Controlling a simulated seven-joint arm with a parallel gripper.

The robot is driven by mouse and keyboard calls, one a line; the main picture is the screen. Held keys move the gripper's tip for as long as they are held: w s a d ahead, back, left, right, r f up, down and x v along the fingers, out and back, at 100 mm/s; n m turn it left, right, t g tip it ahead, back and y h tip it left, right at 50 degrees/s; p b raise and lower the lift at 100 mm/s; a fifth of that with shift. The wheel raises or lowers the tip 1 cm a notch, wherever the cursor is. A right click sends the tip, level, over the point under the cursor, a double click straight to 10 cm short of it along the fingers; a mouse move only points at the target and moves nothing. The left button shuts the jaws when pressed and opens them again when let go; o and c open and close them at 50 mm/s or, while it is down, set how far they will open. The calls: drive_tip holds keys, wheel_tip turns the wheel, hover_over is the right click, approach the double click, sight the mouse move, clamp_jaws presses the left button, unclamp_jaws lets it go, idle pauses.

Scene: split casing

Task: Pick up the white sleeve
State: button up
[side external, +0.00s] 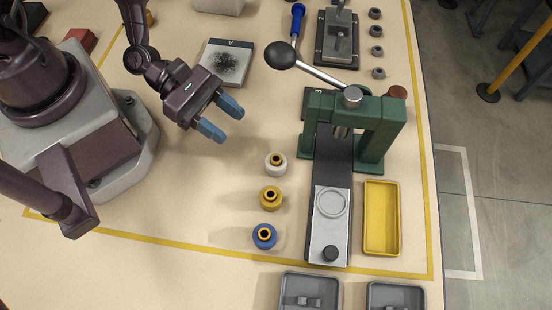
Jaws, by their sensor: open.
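The white sleeve (276,163) stands upright on the table, left of the green press, with a brass-coloured ring around a dark hole at its top. Just below it in the picture stand a yellow sleeve (270,197) and a blue sleeve (264,236), in a rough column. My gripper (221,120) is open and empty, with blue fingertips spread apart. It is in the air up and to the left of the white sleeve, clear of it.
The green press (372,135) with its ball-ended lever (280,55) stands close right of the sleeves. A yellow tray (381,218) is right of the press's slide (328,240). Grey trays (310,292) sit at the front. The table left of the sleeves is clear.

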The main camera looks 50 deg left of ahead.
sight(271, 156)
drive_tip(key=x, duration=1.3)
drive_tip(key=shift+r, duration=0.15)
drive_tip(key=c, duration=0.7)
